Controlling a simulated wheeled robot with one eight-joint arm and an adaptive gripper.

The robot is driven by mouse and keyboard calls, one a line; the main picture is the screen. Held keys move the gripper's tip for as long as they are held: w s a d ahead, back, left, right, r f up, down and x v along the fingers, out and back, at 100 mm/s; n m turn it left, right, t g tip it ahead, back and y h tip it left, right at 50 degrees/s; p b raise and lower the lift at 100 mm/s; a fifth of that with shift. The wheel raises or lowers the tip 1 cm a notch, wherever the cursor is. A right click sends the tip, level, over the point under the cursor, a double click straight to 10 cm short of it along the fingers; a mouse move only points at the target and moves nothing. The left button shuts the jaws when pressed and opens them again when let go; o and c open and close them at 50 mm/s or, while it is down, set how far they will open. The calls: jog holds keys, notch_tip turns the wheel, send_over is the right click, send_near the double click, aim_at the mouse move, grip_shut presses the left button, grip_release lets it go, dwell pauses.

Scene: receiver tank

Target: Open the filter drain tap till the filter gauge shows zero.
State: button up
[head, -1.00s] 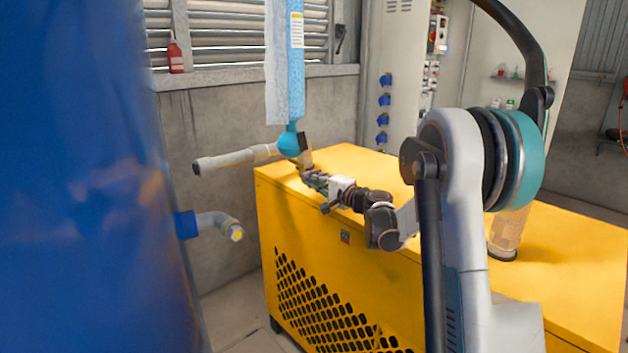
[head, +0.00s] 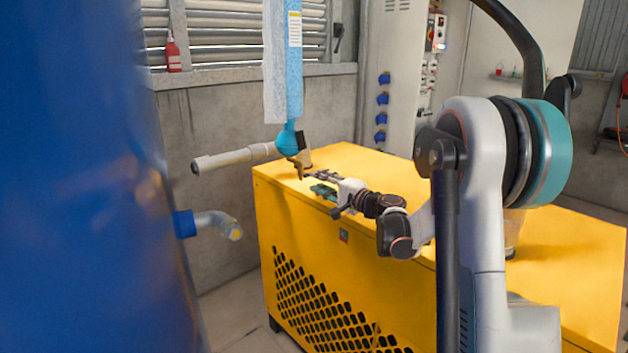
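The filter is a tall blue column (head: 287,65) with a teal rounded bottom (head: 288,140), hanging above the far left end of the yellow cabinet. A small brass-coloured drain tap (head: 298,168) shows under it; its exact handle position is too small to tell. A dark part (head: 304,142) beside the teal bottom may be the gauge seen edge-on; no dial reading shows. My gripper (head: 314,182) is just right of the tap, over the cabinet top. Its two fingers are spread, with nothing seen between them, and they look apart from the tap.
The yellow cabinet (head: 350,270) lies under my arm. A large blue tank (head: 80,180) fills the left side, with a grey elbow pipe (head: 215,222) sticking out. A grey horizontal pipe (head: 235,158) runs left from the filter's bottom. A red bottle (head: 173,52) stands on the ledge.

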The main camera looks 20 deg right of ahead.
jog(key=v, duration=0.7)
jog(key=shift+s, duration=0.35)
jog(key=shift+d, duration=0.1)
